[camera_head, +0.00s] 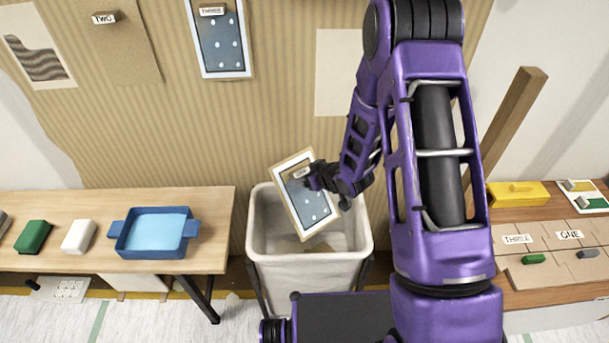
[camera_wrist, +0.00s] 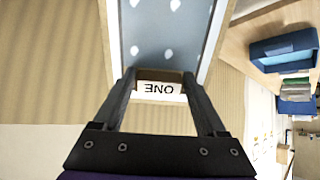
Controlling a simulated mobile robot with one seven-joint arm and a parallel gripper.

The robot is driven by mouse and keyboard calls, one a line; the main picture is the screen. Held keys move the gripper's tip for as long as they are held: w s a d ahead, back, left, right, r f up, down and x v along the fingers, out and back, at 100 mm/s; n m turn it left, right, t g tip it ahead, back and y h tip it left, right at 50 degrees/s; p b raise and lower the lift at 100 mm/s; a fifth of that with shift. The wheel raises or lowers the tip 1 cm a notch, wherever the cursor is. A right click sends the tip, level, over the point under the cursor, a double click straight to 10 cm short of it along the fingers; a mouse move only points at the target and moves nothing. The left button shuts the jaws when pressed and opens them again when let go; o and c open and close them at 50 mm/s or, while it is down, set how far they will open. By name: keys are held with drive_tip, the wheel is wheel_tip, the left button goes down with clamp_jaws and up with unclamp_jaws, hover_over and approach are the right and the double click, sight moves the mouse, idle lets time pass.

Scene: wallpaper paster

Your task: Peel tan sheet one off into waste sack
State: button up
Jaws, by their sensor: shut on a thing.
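Sheet ONE (camera_head: 289,205) has a blue-grey face with white dots, a white border and a tan rim. It hangs tilted over the mouth of the cream waste sack (camera_head: 310,266), its lower edge at or just within the opening. My gripper (camera_head: 318,177) is shut on the tab at the sheet's upper end. In the wrist view, the tab's white label (camera_wrist: 160,90) reads ONE upside down between my fingers, with the dotted face (camera_wrist: 165,35) beyond. Whether the sheet touches the sack's inside cannot be told.
On the striped wall hang a tan sheet TWO (camera_head: 118,50) and a dotted panel THREE (camera_head: 222,50); a bare cream rectangle (camera_head: 336,60) lies right of them. A left table (camera_head: 215,225) bears a blue water tray (camera_head: 155,250). A right bench (camera_head: 540,285) holds labelled tan boards.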

sight(306, 191)
wheel_tip(306, 191, down, 7)
drive_tip(key=b, duration=0.5)
drive_tip(key=shift+r, duration=0.1)
drive_tip(key=shift+f+b, duration=0.35)
drive_tip(key=shift+f, duration=0.55)
drive_tip(key=o, duration=1.3)
drive_tip(key=shift+s+r, duration=0.1)
drive_tip(key=p+v, duration=0.3)
drive_tip(key=v, duration=1.4)
drive_tip(key=shift+r, duration=0.1)
